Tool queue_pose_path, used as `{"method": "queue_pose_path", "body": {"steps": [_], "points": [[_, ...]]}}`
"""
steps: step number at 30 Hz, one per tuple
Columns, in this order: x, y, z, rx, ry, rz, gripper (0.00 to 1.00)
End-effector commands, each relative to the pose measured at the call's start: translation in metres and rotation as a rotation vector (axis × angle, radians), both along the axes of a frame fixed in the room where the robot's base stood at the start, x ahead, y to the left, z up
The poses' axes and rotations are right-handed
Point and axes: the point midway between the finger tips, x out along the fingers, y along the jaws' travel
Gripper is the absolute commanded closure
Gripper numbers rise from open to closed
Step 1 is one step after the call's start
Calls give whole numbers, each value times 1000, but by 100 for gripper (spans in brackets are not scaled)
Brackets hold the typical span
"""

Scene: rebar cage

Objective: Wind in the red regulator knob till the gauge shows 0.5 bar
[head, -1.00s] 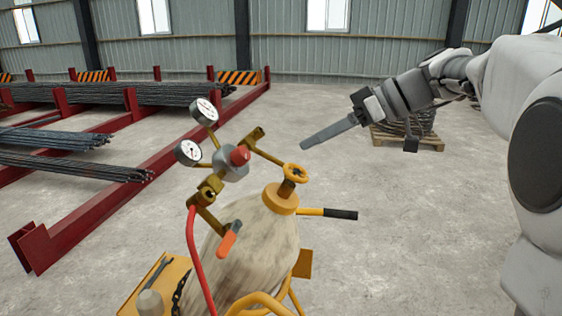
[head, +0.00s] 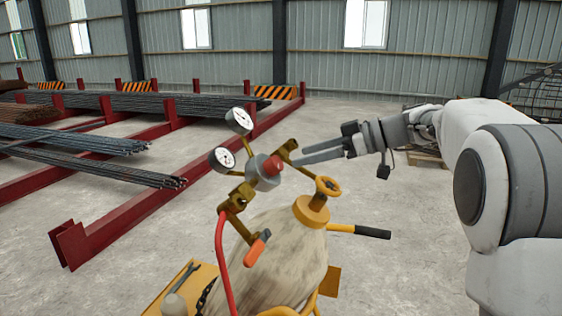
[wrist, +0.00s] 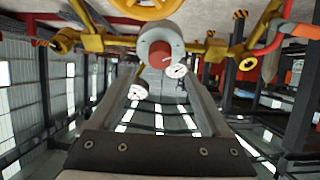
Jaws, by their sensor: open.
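The red regulator knob (head: 274,165) sits on the front of a round grey regulator body (head: 262,178) above a cylinder. It also shows in the wrist view (wrist: 159,52), centred beyond and between my fingers. Two white-dialled gauges, an upper one (head: 239,120) and a lower one (head: 222,160), stand on stems behind the regulator; their readings are too small to tell. My gripper (head: 294,160) is open, its fingers pointing left with the tips close to the knob's right side. It also spans the wrist view (wrist: 160,76). I cannot tell whether a finger touches the knob.
A yellow handwheel (head: 328,186) stands just right of the regulator, below my fingers. Brass fittings flank the regulator. An orange lever (head: 257,248), a red hose (head: 220,250) and a black handle (head: 373,233) are lower.

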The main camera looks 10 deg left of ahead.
Motion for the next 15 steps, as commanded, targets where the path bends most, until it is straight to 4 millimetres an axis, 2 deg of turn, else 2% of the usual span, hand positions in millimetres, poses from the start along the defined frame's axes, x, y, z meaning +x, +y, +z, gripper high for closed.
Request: {"method": "queue_pose_path", "body": {"steps": [1,6,9,15], "points": [[0,12,-4,-1,3,4,19],[5,41,-16,-2,1,3,19],[7,53,-22,-2,1,2,19],[9,65,-27,-1,1,0,19]]}}
